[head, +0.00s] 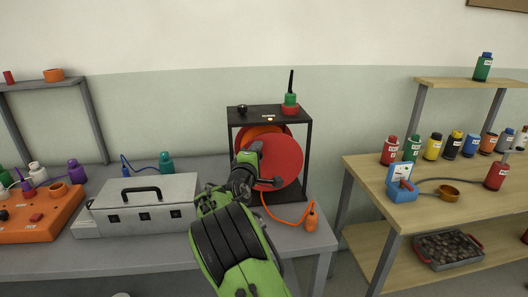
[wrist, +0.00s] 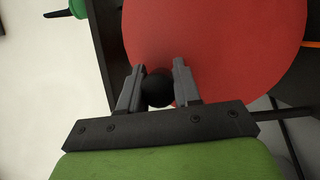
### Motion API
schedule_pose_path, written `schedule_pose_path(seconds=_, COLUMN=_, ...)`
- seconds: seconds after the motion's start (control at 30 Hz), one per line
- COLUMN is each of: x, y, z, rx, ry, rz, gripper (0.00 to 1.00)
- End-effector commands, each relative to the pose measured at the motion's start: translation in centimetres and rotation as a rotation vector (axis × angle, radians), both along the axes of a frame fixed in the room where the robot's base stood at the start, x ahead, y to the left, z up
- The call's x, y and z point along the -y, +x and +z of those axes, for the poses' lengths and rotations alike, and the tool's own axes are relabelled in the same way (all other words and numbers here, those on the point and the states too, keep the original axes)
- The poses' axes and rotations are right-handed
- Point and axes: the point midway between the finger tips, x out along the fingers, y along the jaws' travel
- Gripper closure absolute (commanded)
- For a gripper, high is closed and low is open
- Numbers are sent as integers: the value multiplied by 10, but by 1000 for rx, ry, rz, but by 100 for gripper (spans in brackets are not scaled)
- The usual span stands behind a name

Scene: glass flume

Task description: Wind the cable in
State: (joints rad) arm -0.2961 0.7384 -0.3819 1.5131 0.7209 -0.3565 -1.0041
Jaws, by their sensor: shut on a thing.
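A cable reel with a round red disc (head: 284,158) sits in a black frame (head: 306,135) on the grey table. The red disc also fills much of the wrist view (wrist: 225,45). My gripper (wrist: 159,88) is shut on a black round knob (wrist: 158,90) at the disc's edge. In the head view my arm hides the knob and the disc's lower left. An orange cable (head: 275,214) runs from the reel down onto the table and ends at an orange plug (head: 311,219) near the table's front right.
A grey metal case (head: 172,189) with a black handle stands left of the reel, and an orange box (head: 40,222) is farther left. A wooden bench (head: 440,207) with several bottles is on the right. A green and red item (head: 290,103) stands on the frame's top.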

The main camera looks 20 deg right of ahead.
Motion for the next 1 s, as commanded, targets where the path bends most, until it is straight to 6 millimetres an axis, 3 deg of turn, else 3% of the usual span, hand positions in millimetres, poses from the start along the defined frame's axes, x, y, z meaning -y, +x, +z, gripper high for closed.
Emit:
schedule_pose_path(seconds=0.5, x=-23, y=7, z=-20, rx=-91, ry=-333, rz=10, gripper=100)
schedule_pose_path(seconds=1.0, x=-26, y=8, z=-25, rx=-110, ry=-397, rz=10, gripper=100)
